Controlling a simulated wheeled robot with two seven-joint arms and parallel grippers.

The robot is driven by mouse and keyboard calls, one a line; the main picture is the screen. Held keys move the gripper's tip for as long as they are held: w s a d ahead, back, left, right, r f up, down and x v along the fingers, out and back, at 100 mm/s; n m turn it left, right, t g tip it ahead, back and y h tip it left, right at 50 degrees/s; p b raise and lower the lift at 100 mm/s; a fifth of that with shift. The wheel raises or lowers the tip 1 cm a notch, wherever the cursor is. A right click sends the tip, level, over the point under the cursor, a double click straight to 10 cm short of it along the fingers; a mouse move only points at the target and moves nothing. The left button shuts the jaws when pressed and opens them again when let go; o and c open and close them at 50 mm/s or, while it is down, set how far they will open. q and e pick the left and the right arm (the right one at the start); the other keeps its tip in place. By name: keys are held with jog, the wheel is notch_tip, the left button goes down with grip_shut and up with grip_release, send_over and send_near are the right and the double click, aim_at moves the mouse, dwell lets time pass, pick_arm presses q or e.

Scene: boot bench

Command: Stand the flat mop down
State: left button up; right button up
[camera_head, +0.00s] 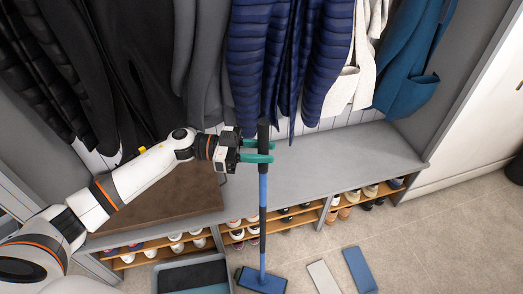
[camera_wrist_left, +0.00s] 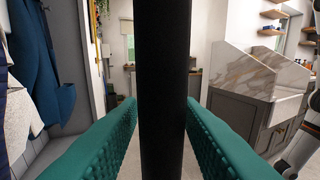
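The flat mop has a blue pole (camera_head: 263,215) with a black upper grip (camera_head: 263,130) and a flat blue head (camera_head: 262,281). It is about upright in front of the bench, its head at the floor; I cannot tell whether it touches. My left gripper (camera_head: 258,151) has its teal fingers on either side of the black grip. In the left wrist view, the black grip (camera_wrist_left: 162,90) fills the gap between the fingers and appears to touch both. My right gripper is not in view.
The grey bench (camera_head: 315,160) has shoe shelves below and a brown cushion (camera_head: 165,195) on top. Coats hang above, close behind the pole. A grey tray (camera_head: 190,276) is left of the mop head; a pale flat piece (camera_head: 323,278) and a blue one (camera_head: 359,270) lie right.

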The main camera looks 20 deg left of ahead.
pick_arm(q)
jog(key=o, duration=0.3)
jog(key=shift+a+f, duration=0.15)
jog(key=b+v, duration=0.3)
jog(key=v, duration=0.8)
jog(key=shift+s+a, duration=0.2)
jog(key=shift+a, duration=0.2)
